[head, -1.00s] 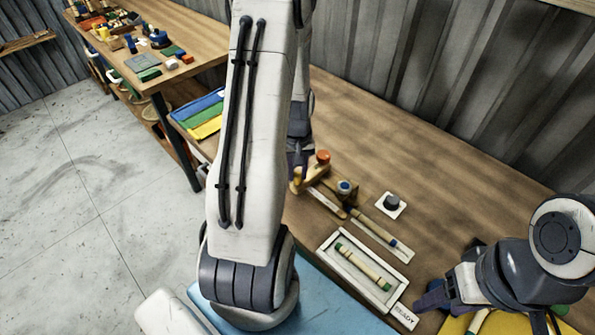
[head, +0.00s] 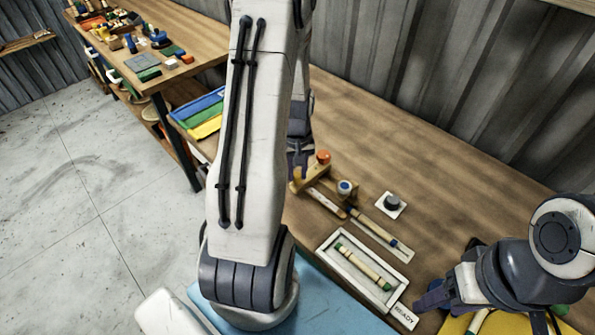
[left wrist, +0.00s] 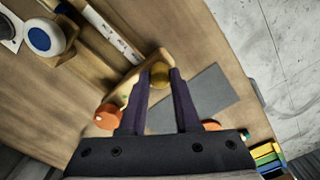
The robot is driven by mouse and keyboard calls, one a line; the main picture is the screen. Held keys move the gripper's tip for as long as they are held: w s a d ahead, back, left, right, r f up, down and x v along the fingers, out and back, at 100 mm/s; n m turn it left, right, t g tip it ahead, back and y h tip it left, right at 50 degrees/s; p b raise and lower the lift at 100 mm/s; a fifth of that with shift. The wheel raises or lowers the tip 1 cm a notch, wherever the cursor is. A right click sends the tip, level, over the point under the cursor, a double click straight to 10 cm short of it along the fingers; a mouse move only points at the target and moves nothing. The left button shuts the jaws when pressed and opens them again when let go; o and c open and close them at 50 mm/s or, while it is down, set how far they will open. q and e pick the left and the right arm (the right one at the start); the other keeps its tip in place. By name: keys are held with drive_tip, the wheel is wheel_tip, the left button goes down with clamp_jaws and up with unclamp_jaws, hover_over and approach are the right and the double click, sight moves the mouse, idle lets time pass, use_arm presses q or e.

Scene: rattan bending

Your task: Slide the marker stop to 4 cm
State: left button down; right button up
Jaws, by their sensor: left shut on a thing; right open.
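The wooden jig (head: 312,178) carries a pale ruled strip (head: 325,201), an orange knob (head: 323,157) and a blue-topped white knob (head: 344,187). In the left wrist view, my left gripper (left wrist: 159,76) has its dark fingers closed on a round brass-yellow knob (left wrist: 159,71) at the jig. This knob appears to belong to the marker stop. The ruled strip (left wrist: 112,32) runs beside it, but its numbers are too small to read. In the head view, my left arm largely hides that gripper.
A white-rimmed tray (head: 327,246) with a rattan piece (head: 363,266) lies before the jig, beside a READY label (head: 403,315). A black knob on a white plate (head: 391,203) stands behind. Coloured bins (head: 200,112) are at the left. The table's back right is clear.

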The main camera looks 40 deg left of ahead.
idle(0.4)
use_arm(q)
drive_tip(key=shift+s+d, duration=0.15)
drive_tip(key=shift+d, duration=1.45)
drive_tip(key=shift+s+d, duration=0.1)
drive_tip(key=shift+d, duration=1.45)
drive_tip(key=c, duration=0.6)
unclamp_jaws()
drive_tip(key=shift+d, duration=0.25)
drive_tip(key=shift+a, duration=0.2)
drive_tip(key=shift+r, duration=0.1)
wheel_tip(320, 180, up, 10)
drive_tip(key=shift+r+b, duration=0.2)
drive_tip(key=shift+b, duration=0.1)
drive_tip(key=shift+d, duration=0.1)
